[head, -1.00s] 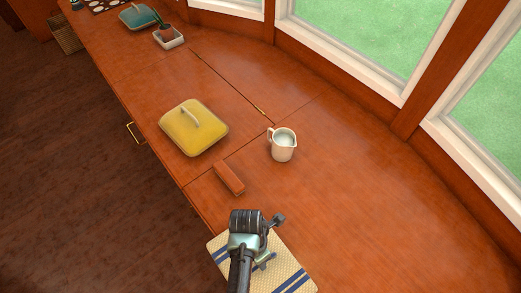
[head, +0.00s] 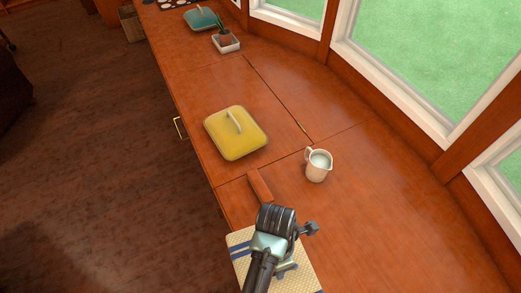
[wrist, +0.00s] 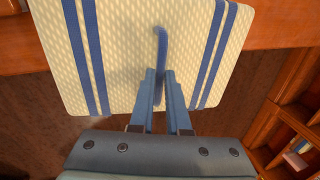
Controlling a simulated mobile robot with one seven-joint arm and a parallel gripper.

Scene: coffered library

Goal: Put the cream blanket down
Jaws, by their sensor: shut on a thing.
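The cream blanket (head: 240,238) is a flat, rounded square with blue stripes and a blue raised handle. In the wrist view the blanket (wrist: 120,45) fills the upper middle. My gripper (wrist: 160,74) is shut on its handle. In the head view my gripper (head: 283,268) and wrist cover much of the blanket, at the near end of the wooden counter (head: 370,220). The wrist view shows the counter's edge behind the blanket and dark floor below it, so it overhangs the edge. Whether it touches the counter I cannot tell.
A brown block (head: 260,186) lies just beyond my wrist. A potted plant (head: 224,40) and a teal dish (head: 201,18) are at the far end. The counter right of my gripper is clear.

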